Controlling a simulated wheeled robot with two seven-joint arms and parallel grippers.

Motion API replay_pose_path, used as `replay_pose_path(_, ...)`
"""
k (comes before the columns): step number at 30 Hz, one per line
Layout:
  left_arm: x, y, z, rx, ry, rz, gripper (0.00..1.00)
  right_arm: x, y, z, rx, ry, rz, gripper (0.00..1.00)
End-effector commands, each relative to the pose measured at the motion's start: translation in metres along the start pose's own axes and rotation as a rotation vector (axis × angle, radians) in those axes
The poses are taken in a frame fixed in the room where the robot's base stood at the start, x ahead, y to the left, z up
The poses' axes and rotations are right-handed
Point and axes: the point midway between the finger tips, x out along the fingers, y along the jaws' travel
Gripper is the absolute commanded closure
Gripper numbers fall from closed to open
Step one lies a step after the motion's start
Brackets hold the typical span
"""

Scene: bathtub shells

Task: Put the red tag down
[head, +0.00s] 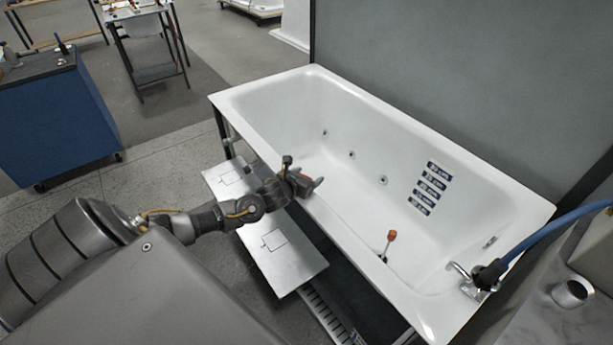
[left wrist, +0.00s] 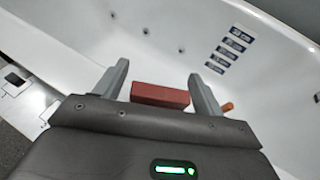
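My left gripper (head: 306,180) is over the near rim of the white bathtub (head: 245,115). In the left wrist view its two grey fingers stand apart with the red tag (left wrist: 160,95), a flat red block, between them. In the head view only a little red of the tag (head: 302,179) shows between the fingers. My right gripper is not in view.
An orange-headed tool (head: 391,236) stands inside the tub. Several blue labels (head: 430,188) are on its far wall. A blue hose (head: 550,228) meets the tap at right. A pale metal step (head: 268,245) lies beside the tub. A blue cabinet (head: 55,120) stands at left.

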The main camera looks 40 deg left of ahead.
Motion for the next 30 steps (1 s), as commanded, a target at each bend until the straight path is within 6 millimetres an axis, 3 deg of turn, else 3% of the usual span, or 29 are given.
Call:
replay_pose_path(12,-0.006,0.0,0.002,0.001,0.002,0.0,0.28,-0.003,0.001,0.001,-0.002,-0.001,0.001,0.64)
replay_pose_path(24,-0.085,0.0,0.001,0.002,0.002,-0.002,0.28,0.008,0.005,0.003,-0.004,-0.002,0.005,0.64)
replay_pose_path(30,-0.113,0.0,0.002,0.0,0.001,-0.001,0.28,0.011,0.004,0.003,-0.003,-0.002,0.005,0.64)
